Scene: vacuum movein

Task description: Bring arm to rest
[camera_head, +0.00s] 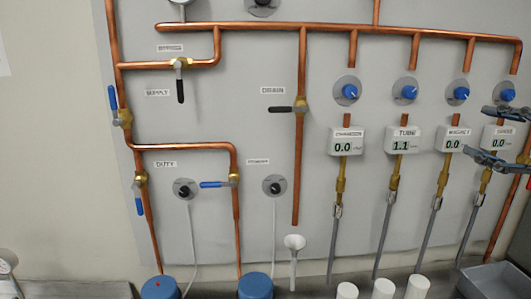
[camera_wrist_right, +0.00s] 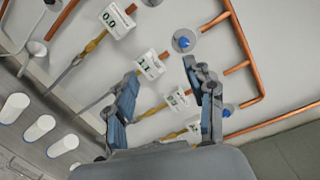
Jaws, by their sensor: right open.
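My right gripper (camera_head: 477,133) reaches in from the right edge in the camera_head view, in front of the rightmost gauge (camera_head: 499,143) on the wall panel. Its two fingers are spread apart, with nothing between them. In the right wrist view the gripper (camera_wrist_right: 160,72) also shows open and empty, facing the panel. The gauge reading 1.1 (camera_wrist_right: 151,65) and a blue knob (camera_wrist_right: 183,42) appear beyond the fingertips. Whether a finger touches the panel parts cannot be told. My left gripper is in neither view.
Copper pipes (camera_head: 263,28) and blue knobs (camera_head: 349,91) stand out from the grey panel (camera_head: 260,65). Valves with blue or black levers sit at the left. Blue-topped cylinders (camera_head: 256,285) and white cylinders (camera_head: 383,289) stand below, beside a grey bin (camera_head: 492,281).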

